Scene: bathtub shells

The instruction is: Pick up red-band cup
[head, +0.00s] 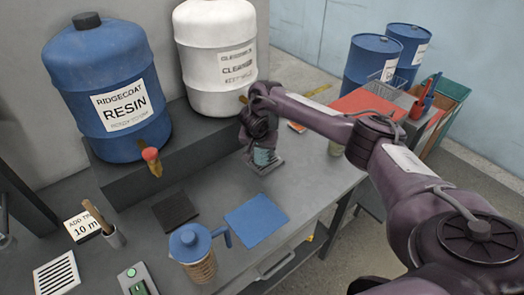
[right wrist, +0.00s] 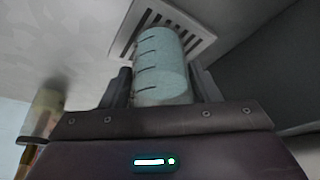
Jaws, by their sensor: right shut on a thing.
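A pale teal, see-through cup with dark measuring lines (head: 262,157) is at a slotted grate under the white cleanser drum. It also shows in the right wrist view (right wrist: 160,62), upright between the fingers, with the slotted plate (right wrist: 200,40) beyond it. My right gripper (head: 262,150) is shut on this cup. No red band shows on it in either view; part of the cup is hidden by the fingers. I cannot tell whether its base touches the grate. My left gripper is not in view.
The blue resin drum (head: 105,80) and white cleanser drum (head: 217,60) stand on a dark raised step behind. A blue-lidded jug (head: 190,242), a blue mat (head: 256,220) and a dark mat (head: 176,211) lie in front. Another slotted grate (head: 57,275) is at the lower left.

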